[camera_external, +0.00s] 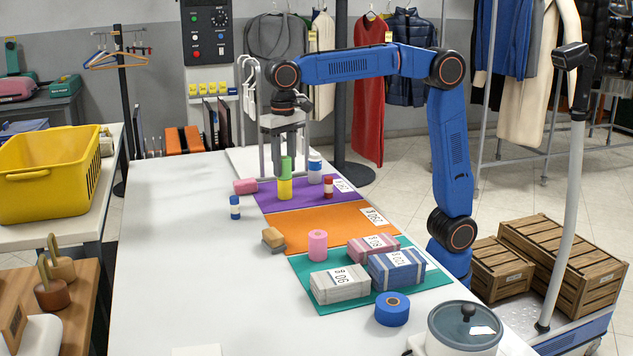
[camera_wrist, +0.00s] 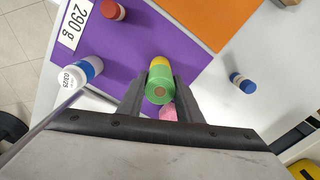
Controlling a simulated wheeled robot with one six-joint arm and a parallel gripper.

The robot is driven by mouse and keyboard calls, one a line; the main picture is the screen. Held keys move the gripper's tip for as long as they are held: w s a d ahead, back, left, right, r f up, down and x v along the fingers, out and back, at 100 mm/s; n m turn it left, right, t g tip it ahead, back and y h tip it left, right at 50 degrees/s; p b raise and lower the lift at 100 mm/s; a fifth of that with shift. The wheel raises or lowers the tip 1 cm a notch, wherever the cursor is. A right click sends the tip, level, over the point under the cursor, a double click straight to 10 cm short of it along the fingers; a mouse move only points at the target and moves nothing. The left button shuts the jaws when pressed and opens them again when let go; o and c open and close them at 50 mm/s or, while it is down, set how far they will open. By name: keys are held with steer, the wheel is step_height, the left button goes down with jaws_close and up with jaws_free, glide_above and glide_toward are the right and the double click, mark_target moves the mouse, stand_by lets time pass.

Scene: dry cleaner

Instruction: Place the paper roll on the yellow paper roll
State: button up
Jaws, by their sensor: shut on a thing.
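My gripper (camera_external: 284,160) is shut on a green paper roll (camera_external: 287,164), which it holds upright. The yellow paper roll (camera_external: 285,189) stands upright on the purple mat (camera_external: 300,196), directly below the green one. No gap shows between the two rolls, but I cannot tell whether the green one rests its weight there. In the wrist view, my fingers (camera_wrist: 160,88) flank the green roll (camera_wrist: 160,93), and part of the yellow roll (camera_wrist: 160,64) shows just past it.
A blue-and-white spool (camera_external: 235,208) is left of the mat. An orange mat (camera_external: 315,229) lies in front. The table's left side is clear.

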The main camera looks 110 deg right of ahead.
mark_target(285, 158)
steer(key=shift+f, duration=0.1)
steer(key=o, duration=1)
steer(key=shift+o, duration=0.2)
step_height(285, 158, up, 12)
steer(key=shift+s, duration=0.1)
steer(key=s+a+f+n+t, duration=0.15)
steer(key=s+f+n, duration=0.45)
steer(key=s, duration=0.8)
steer(key=s+f+n+t, duration=0.25)
steer(key=s+f, duration=0.65)
steer(key=s, duration=0.5)
steer(key=s+f+n, duration=0.4)
steer(key=s+f, duration=0.5)
steer(key=f, duration=0.2)
steer(key=shift+s+a+f+t, duration=0.25)
steer(key=shift+s+f+t, duration=0.1)
steer(key=shift+s+t, duration=0.05)
